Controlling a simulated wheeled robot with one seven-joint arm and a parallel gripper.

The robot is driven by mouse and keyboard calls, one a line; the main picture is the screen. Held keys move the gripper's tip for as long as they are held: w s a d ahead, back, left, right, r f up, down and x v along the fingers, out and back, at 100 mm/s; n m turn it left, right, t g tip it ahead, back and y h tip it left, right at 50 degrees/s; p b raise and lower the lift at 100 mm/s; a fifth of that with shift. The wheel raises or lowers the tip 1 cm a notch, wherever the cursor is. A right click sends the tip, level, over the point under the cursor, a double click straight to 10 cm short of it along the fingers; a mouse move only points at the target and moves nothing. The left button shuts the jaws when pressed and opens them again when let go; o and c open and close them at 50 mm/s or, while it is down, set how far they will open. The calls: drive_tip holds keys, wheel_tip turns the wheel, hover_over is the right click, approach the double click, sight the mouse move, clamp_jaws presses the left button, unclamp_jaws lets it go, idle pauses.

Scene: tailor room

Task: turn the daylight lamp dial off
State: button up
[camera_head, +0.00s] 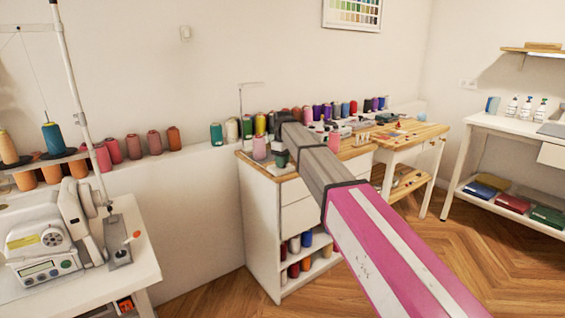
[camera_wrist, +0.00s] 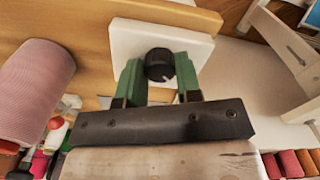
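The dial (camera_wrist: 159,65) is a round black knob with a small pale mark near its lower right edge. It sits on a square white plate (camera_wrist: 125,42) in the wrist view. My gripper (camera_wrist: 160,72) has two green fingers, one on each side of the dial. The fingers stand apart at about the dial's width; I cannot tell whether they touch it. In the head view my gripper (camera_head: 281,158) is over the left part of the wooden cabinet top, and the dial cannot be made out there.
A large pink thread spool (camera_wrist: 38,95) stands close at the left of my gripper. The cabinet (camera_head: 259,205) has a wooden top, with several spools behind. A sewing machine (camera_head: 42,240) stands at left. The wooden floor (camera_head: 205,300) in front is clear.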

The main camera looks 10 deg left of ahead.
drive_tip(key=o, duration=0.4)
drive_tip(key=shift+c, duration=0.2)
wheel_tip(320, 180, up, 11)
drive_tip(key=shift+f, duration=0.1)
idle(0.3)
drive_tip(key=s+d+f+m, duration=0.3)
drive_tip(key=d+f, duration=0.8)
drive_tip(key=d, duration=0.1)
drive_tip(key=s+d+f+m, duration=0.3)
drive_tip(key=d+f, duration=0.8)
drive_tip(key=s+d+f+m, duration=0.8)
drive_tip(key=s+d+f, duration=0.8)
drive_tip(key=d, duration=0.5)
drive_tip(key=s, duration=0.2)
drive_tip(key=shift+s+d+f, duration=0.2)
drive_tip(key=shift+s+f, duration=0.15)
drive_tip(key=shift+s, duration=0.05)
